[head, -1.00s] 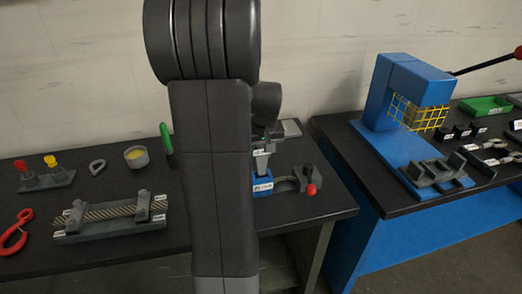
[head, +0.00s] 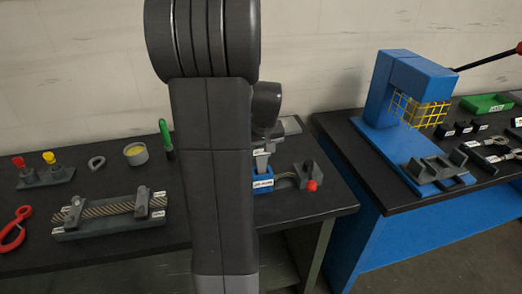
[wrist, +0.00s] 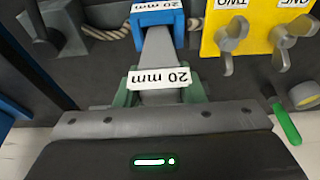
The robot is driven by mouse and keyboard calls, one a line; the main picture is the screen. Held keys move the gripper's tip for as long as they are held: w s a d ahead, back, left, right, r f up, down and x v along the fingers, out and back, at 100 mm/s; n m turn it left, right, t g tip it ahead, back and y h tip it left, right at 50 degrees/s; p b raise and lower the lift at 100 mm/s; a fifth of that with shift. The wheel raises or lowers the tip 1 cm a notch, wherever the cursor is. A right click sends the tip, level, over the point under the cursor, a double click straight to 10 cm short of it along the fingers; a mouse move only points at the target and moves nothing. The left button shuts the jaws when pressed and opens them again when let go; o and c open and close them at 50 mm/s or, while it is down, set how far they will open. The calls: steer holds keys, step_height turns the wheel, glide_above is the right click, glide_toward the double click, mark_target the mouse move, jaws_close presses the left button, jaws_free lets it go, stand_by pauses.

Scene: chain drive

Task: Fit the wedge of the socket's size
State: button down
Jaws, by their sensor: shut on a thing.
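A grey tapered wedge (wrist: 158,48) with a white "20 mm" label is held between the green pads of my gripper (wrist: 161,88). The wedge's far end meets the opening of the blue socket (wrist: 174,20) in the wrist view; I cannot tell how deep it sits. The socket's label also reads 20 mm. In the head view the wedge (head: 262,163) stands upright over the blue socket (head: 262,184) on the bench, with my gripper (head: 263,146) above, partly hidden by my arm. A rope (wrist: 103,33) comes out at the socket's side.
A yellow plate (wrist: 255,35) with wing nuts labelled ONE and TWO is right of the socket in the wrist view. A grey stop with a red ball (head: 311,185) is right of the socket. A rope fixture (head: 108,214) lies left. A blue press (head: 405,95) stands on the other bench.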

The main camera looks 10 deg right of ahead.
mark_target(261, 160)
steer(key=shift+f+b, duration=1.7)
steer(key=shift+f, duration=0.6)
steer(key=c, duration=0.9)
jaws_free()
steer(key=shift+o, duration=0.2)
steer(key=v, duration=1.3)
steer(key=shift+r, duration=0.4)
steer(key=x, duration=1.4)
steer(key=shift+s, duration=0.15)
steer(key=shift+r+p, duration=0.3)
steer(key=shift+r, duration=0.15)
